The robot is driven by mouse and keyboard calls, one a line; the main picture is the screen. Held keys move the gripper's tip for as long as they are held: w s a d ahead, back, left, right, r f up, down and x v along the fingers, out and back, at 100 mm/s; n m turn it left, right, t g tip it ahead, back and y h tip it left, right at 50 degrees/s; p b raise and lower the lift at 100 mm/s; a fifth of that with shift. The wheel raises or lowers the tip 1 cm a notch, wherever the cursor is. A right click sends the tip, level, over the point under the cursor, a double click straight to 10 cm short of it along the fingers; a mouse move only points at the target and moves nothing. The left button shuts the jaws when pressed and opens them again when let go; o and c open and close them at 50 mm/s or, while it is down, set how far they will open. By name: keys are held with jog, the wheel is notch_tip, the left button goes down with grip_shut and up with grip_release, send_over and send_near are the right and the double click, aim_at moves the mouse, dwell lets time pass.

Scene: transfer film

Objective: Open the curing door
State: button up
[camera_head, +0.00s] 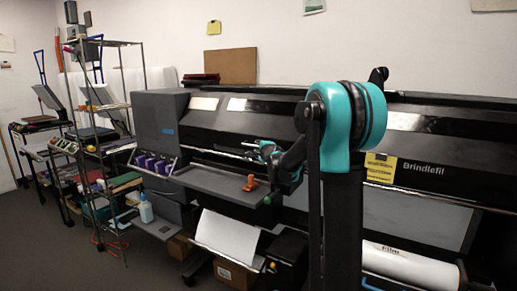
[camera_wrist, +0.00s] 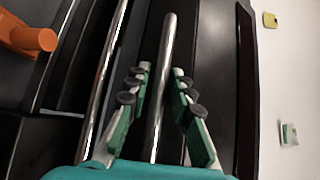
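The large dark printer (camera_head: 430,125), marked Brindlefil, stands along the wall. Its long dark front door or cover (camera_head: 215,122) appears closed. A shiny metal bar (camera_wrist: 165,50) runs lengthwise through the wrist view, and I take it to be the door's handle. My gripper (camera_wrist: 162,69) has its green-and-grey fingers apart, one on each side of this bar. I cannot tell whether they touch it. In the head view my gripper (camera_head: 254,148) is small, at the printer's front, and its fingertips are hard to make out. My arm hides part of the printer's middle.
An orange lever (camera_head: 250,183), also in the wrist view (camera_wrist: 30,40), stands on the grey shelf (camera_head: 215,181) below the door. A second metal rail (camera_wrist: 105,70) runs beside the bar. A white film roll (camera_head: 410,266) sits low right. Shelving racks stand left.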

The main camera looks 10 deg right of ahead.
jog(key=shift+c, duration=0.3)
grip_shut()
